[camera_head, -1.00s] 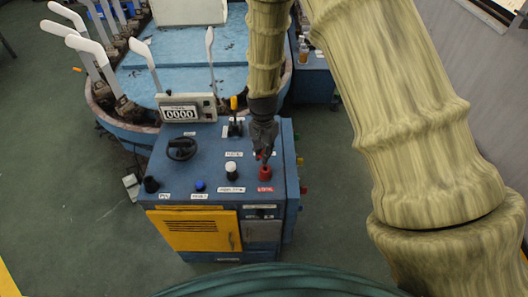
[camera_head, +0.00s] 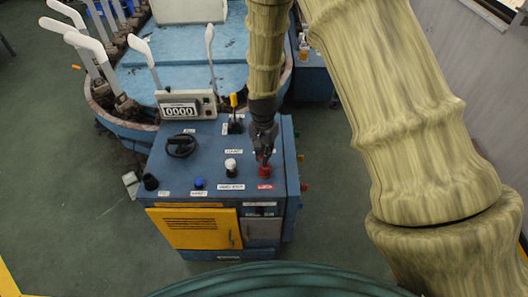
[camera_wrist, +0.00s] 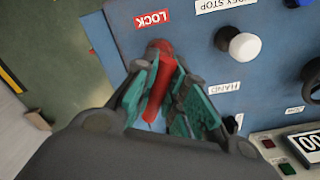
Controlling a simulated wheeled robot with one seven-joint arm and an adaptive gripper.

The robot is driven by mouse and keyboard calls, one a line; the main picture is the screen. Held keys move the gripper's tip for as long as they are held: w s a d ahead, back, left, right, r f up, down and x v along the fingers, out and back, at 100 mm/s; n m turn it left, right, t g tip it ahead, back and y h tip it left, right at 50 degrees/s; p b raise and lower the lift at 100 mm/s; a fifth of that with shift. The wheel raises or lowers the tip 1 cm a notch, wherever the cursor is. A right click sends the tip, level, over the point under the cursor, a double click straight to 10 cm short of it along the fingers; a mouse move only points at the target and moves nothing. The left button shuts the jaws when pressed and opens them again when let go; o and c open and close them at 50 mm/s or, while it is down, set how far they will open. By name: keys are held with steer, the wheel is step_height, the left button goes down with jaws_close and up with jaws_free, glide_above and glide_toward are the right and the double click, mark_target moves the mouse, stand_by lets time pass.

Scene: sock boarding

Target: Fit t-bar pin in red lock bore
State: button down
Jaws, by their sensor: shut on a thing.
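The control box has a red lock bore (camera_head: 264,171) on its top, behind a red label; the wrist view shows this LOCK label (camera_wrist: 151,20). My gripper (camera_head: 264,150) points down just above the bore. In the wrist view my gripper (camera_wrist: 165,98) has its teal-padded fingers shut on the red t-bar pin (camera_wrist: 158,88). The pin's far end is by the red fitting near the LOCK label. The fingers hide part of the pin. I cannot tell whether its tip is inside the bore.
A white-capped knob (camera_head: 231,164), a blue button (camera_head: 198,183), a black knob (camera_head: 181,146) and a yellow-tipped lever (camera_head: 234,101) stand on the box top. A counter display (camera_head: 181,112) is at its back. White sock forms (camera_head: 143,55) rise behind.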

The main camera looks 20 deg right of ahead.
steer(key=shift+f+b, duration=0.85)
steer(key=shift+f, duration=0.95)
steer(key=c, duration=1.4)
jaws_free()
step_height(320, 180, up, 12)
steer(key=shift+w, duration=0.1)
